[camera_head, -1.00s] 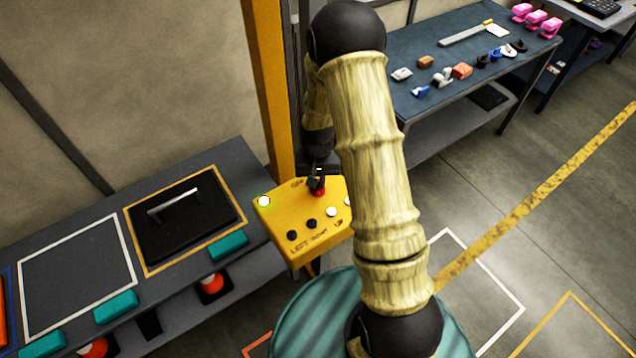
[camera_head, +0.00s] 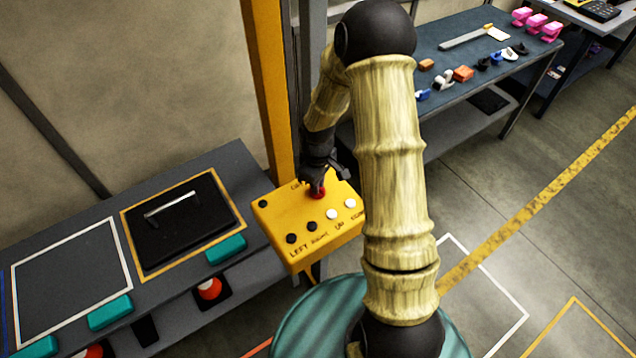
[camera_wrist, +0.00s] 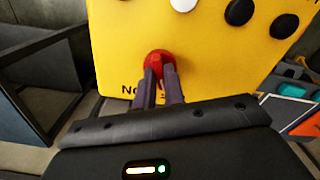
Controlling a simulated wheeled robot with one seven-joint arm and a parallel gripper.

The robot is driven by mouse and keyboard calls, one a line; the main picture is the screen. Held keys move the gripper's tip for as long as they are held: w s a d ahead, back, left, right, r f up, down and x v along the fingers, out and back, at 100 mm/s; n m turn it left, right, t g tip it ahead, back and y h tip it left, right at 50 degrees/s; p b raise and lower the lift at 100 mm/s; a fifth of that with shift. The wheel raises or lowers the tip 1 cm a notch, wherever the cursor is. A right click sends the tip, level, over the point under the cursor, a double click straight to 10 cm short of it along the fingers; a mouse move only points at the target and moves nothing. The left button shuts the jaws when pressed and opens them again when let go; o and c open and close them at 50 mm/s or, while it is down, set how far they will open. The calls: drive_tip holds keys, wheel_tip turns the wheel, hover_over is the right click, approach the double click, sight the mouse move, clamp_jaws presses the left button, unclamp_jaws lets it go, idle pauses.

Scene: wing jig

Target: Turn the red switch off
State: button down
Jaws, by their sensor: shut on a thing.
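The red switch (camera_head: 318,193) is a round red knob on the top face of a yellow control box (camera_head: 290,222). It also shows in the wrist view (camera_wrist: 160,60), right at my fingertips. My gripper (camera_head: 317,184) comes down on the switch from behind, and its fingers are shut on the knob. In the wrist view the two narrow fingers (camera_wrist: 159,83) touch the knob and hide its lower part. The small round lamp (camera_head: 263,204) at the box's left corner is dark. The lettering beside the switch is partly hidden by my gripper.
Black buttons (camera_head: 292,239) and white buttons (camera_head: 333,214) sit close to the switch. A yellow post (camera_head: 266,90) stands behind the box. A bench (camera_head: 222,165) with a handled black panel (camera_head: 180,226) is at left; a table (camera_head: 440,112) with small parts is at right.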

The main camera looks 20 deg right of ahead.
drive_tip(key=n, duration=0.4)
idle(0.5)
drive_tip(key=c, duration=1.5)
unclamp_jaws()
wheel_tip(320, 180, up, 18)
drive_tip(key=shift+f+b, duration=0.25)
drive_tip(key=shift+b, duration=0.95)
